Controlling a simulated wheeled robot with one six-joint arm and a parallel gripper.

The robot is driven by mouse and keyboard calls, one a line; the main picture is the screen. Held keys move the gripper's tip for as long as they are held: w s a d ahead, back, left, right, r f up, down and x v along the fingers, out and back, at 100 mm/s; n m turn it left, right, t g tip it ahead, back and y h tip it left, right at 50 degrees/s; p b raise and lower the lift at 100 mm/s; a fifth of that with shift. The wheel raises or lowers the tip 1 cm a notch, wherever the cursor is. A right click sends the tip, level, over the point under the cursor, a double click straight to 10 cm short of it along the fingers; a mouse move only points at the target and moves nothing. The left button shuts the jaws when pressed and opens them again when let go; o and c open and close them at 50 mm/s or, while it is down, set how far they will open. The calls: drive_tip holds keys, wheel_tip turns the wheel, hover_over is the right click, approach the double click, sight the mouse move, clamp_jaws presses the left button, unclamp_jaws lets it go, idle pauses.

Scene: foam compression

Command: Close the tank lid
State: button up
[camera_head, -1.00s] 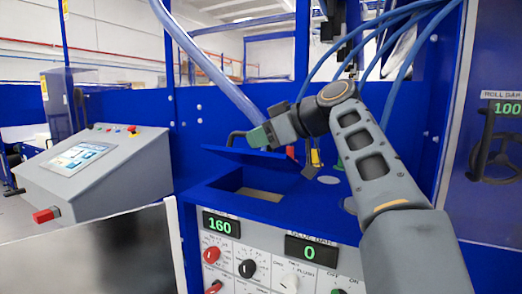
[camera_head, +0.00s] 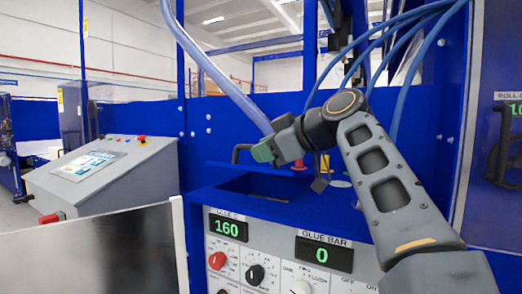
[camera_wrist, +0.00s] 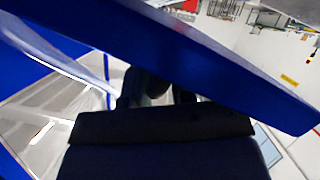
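The tank lid (camera_head: 228,165) is a blue panel, seen almost edge-on in the head view and held up above the tank opening (camera_head: 262,186). A dark bent handle (camera_head: 238,153) stands at its left. My gripper (camera_head: 262,152), with green at its tip, is at the lid, just right of the handle. I cannot tell whether it touches the lid. In the wrist view a blue slab (camera_wrist: 200,62), likely the lid, crosses the picture close up. The dark gripper (camera_wrist: 160,125) fills the bottom there. Its finger opening is not clear.
Below the tank is a panel with knobs and displays (camera_head: 322,254). A grey console (camera_head: 100,170) stands at the left. A pale blue hose (camera_head: 222,75) hangs behind my gripper, and several blue hoses (camera_head: 365,50) hang above my arm. Yellow and red parts (camera_head: 325,164) stand behind the lid.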

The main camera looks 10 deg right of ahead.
drive_tip(key=o, duration=0.3)
drive_tip(key=shift+w+d+f, duration=0.1)
drive_tip(key=shift+w+d, duration=0.05)
drive_tip(key=shift+d, duration=0.1)
drive_tip(key=shift+s+d+r, duration=0.2)
drive_tip(key=shift+s+r, duration=0.05)
drive_tip(key=shift+s, duration=0.1)
drive_tip(key=p+v, duration=0.2)
drive_tip(key=v, duration=1.1)
drive_tip(key=shift+a+f, duration=0.1)
drive_tip(key=shift+a, duration=0.05)
